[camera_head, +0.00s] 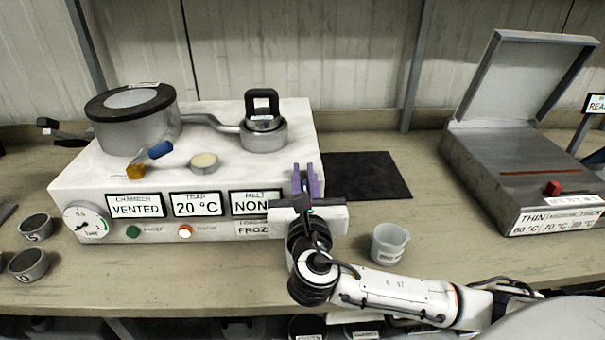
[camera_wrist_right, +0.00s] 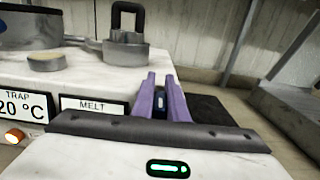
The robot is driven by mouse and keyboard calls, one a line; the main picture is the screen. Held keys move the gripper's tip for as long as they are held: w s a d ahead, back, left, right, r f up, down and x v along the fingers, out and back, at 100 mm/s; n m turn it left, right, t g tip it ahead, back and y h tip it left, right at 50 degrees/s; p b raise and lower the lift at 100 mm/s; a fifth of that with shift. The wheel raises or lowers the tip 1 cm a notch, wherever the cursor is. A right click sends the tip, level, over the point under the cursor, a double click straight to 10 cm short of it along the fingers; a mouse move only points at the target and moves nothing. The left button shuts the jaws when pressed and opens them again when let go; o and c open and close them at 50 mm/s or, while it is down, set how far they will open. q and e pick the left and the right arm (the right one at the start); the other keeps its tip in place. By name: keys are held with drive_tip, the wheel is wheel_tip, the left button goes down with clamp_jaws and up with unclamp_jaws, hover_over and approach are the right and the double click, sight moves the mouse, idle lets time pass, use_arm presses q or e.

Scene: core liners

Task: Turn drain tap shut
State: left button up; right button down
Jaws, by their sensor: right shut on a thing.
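My right gripper (camera_head: 308,172) reaches from the lower right to the right side of the white bench unit (camera_head: 120,178). Another tap with a blue lever (camera_head: 159,150) and a brass body sits on top of the unit at the left. My left gripper is not in view.
A lidded grey pot (camera_head: 137,130) and a small metal trap vessel (camera_head: 264,138) stand on the unit. A translucent cup (camera_head: 389,243) stands near my right forearm. A black mat (camera_head: 367,175) lies behind. An open-lidded grey box (camera_head: 520,165) stands at the right.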

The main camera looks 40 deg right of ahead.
drive_tip(key=shift+d+r, duration=0.1)
drive_tip(key=shift+r, duration=0.1)
drive_tip(key=c, duration=1.8)
unclamp_jaws()
drive_tip(key=shift+w+f, duration=0.1)
drive_tip(key=shift+o, duration=0.2)
drive_tip(key=v, duration=1)
drive_tip(key=shift+b, duration=0.4)
drive_tip(key=shift+s+f, duration=0.1)
drive_tip(key=shift+s, duration=0.1)
